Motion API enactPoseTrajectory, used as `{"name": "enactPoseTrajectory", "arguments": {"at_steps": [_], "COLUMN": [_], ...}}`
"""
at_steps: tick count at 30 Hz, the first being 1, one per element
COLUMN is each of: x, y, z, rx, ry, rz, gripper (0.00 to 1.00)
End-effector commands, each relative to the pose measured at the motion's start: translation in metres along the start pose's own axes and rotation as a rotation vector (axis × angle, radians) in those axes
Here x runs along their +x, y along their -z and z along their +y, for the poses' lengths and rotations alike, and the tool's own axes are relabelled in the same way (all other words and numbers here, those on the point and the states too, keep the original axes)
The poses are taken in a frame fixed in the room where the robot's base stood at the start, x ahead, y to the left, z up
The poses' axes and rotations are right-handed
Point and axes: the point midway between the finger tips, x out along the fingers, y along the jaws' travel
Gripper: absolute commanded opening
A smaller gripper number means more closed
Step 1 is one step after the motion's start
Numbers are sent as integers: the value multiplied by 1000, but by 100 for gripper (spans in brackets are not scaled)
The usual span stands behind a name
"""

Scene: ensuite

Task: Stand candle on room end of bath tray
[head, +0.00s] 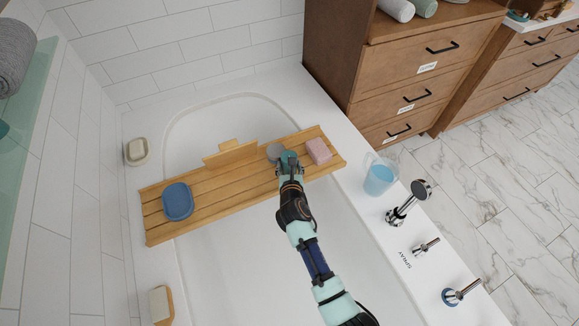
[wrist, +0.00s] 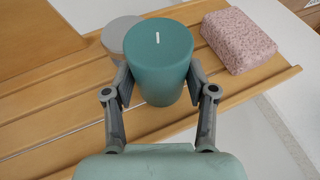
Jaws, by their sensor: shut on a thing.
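The wooden bath tray (head: 236,196) lies across the white bath; its slats also show in the wrist view (wrist: 55,112). The teal candle (wrist: 158,58), with a short white wick on top, is upright between the fingers of my gripper (wrist: 160,88). My gripper is shut on its sides. In the head view my gripper (head: 289,170) and the candle (head: 289,156) are over the right part of the tray. I cannot tell whether the candle's base touches the slats.
A grey round object (wrist: 117,35) stands close to the candle's left. A pink speckled block (wrist: 238,40) lies near the tray's right end, and a blue dish (head: 178,201) near its left end. A blue cup (head: 380,177) stands on the bath rim beyond the tray.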

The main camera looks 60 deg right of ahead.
Motion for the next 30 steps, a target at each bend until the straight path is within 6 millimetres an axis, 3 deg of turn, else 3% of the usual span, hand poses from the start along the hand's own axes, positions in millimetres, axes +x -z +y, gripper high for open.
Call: {"name": "enactPoseTrajectory", "arguments": {"at_steps": [11, 12, 17, 26, 30], "x": [3, 3, 3, 2, -11], "y": [7, 6, 6, 7, 8], "z": [0, 0, 0, 0, 0], "rx": [0, 0, 0, 0, -1], "ry": [0, 0, 0, 0, 0], "rz": [-1, -2, -1, 1, 0], "gripper": [8, 61, 86, 86, 86]}}
